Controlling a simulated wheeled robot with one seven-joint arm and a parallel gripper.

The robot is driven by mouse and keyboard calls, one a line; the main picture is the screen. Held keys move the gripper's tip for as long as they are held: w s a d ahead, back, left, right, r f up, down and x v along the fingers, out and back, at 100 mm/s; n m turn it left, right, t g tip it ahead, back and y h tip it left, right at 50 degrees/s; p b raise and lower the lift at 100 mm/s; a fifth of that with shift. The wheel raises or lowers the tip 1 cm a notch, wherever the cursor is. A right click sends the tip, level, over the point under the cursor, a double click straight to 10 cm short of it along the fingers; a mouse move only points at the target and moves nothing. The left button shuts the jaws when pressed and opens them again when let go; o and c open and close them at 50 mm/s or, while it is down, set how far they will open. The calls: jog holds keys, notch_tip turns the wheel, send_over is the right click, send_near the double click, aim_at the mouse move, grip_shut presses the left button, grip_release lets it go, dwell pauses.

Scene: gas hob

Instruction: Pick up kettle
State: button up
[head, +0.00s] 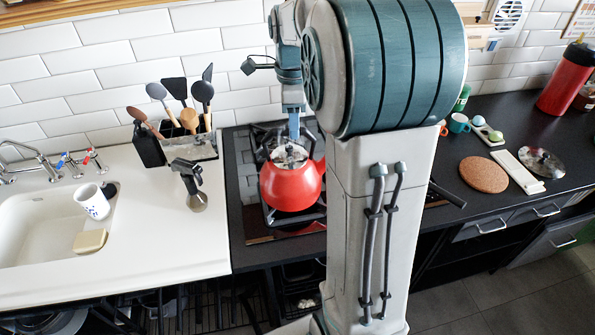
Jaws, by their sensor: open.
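The red kettle (291,186) stands upright on the gas hob (240,165), left of my arm's column. Its metal top shows, and a red spout or handle part sticks out on its right, partly behind my arm. My gripper (294,132) points down just above and behind the kettle's lid. It is open, with nothing seen between its fingers. I cannot tell whether the fingers touch the kettle. Part of the hob is hidden behind my arm.
A utensil holder (200,146) and a grey hand tool (190,180) stand on the white counter left of the hob. A sink (30,235) with a mug (92,201) is further left. At right are a cork mat (483,174), white board (517,171) and red canister (566,80).

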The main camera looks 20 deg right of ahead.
send_over(297, 153)
jog(key=f, duration=0.3)
jog(key=a+f, duration=0.1)
jog(key=shift+s+f, duration=0.25)
jog(key=shift+f, duration=0.1)
jog(key=shift+w+d+f, duration=0.2)
jog(key=shift+d+f, duration=0.05)
jog(key=shift+f, duration=0.3)
jog(key=shift+w+d, duration=0.1)
jog(key=shift+d, duration=0.1)
jog(key=c, duration=0.9)
jog(key=shift+a+r, duration=0.15)
jog(key=shift+a, duration=0.15)
grip_shut()
jog(key=shift+r, duration=0.15)
